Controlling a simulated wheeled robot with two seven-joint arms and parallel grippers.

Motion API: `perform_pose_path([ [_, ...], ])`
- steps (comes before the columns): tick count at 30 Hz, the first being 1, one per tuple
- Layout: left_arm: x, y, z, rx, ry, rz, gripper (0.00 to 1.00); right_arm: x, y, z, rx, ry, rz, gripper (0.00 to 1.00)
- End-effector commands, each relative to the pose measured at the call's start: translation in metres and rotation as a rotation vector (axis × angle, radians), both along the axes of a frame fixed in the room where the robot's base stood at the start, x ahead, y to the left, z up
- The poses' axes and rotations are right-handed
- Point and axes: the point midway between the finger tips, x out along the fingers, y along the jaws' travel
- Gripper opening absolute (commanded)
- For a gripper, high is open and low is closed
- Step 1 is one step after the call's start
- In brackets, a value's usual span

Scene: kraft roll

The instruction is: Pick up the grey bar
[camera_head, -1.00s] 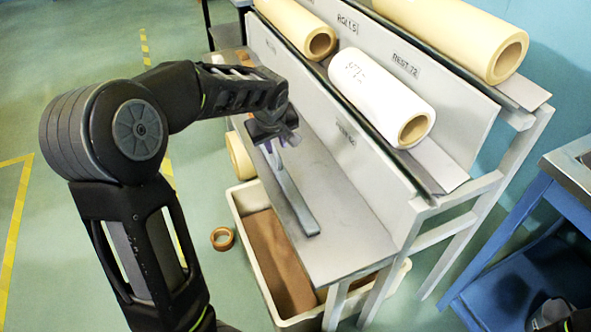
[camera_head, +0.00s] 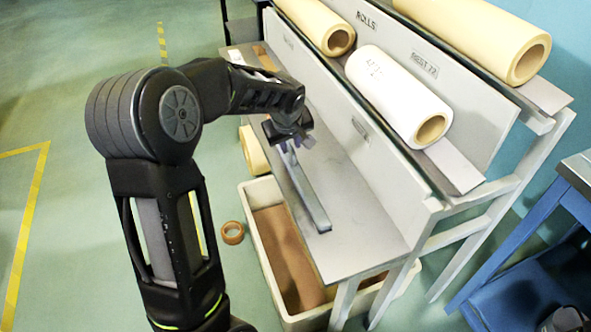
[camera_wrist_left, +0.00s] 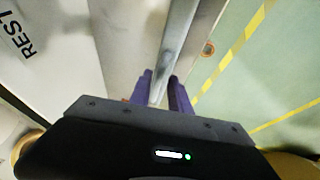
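The grey bar (camera_head: 310,195) is a long, narrow strip on the lower shelf of the bench. Its near end lies toward the front edge and its far end runs under my left gripper (camera_head: 296,146). In the left wrist view the bar (camera_wrist_left: 178,40) runs down between the two purple fingers of my left gripper (camera_wrist_left: 161,82). The fingers stand on either side of it, with little or no gap showing. I cannot tell whether they press on it or whether the bar is lifted. My right gripper is not clearly in view.
The pale bench (camera_head: 365,235) has a raised back with a white roll (camera_head: 388,90) and cream rolls (camera_head: 480,40) above. A bin (camera_head: 262,285) with brown contents stands below. A tape ring (camera_head: 232,232) lies on the green floor. A blue table (camera_head: 540,225) stands at right.

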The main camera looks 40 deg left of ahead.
Motion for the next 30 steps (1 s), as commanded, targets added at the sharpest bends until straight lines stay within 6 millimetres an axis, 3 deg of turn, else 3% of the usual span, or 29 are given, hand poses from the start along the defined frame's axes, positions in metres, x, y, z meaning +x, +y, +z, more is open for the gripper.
perform_pose_path([
  [9,0.016,0.01,-0.037,0.0,0.002,0.001,0.23,0.0,0.0,-0.004,0.0,0.0,0.0,0.32],
  [27,0.016,0.01,-0.037,0.0,0.0,0.0,0.23,0.0,0.0,-0.004,0.0,0.0,0.0,0.32],
  [30,0.016,0.01,-0.037,0.0,0.0,0.0,0.17,0.0,0.0,-0.004,0.0,0.0,0.0,0.32],
])
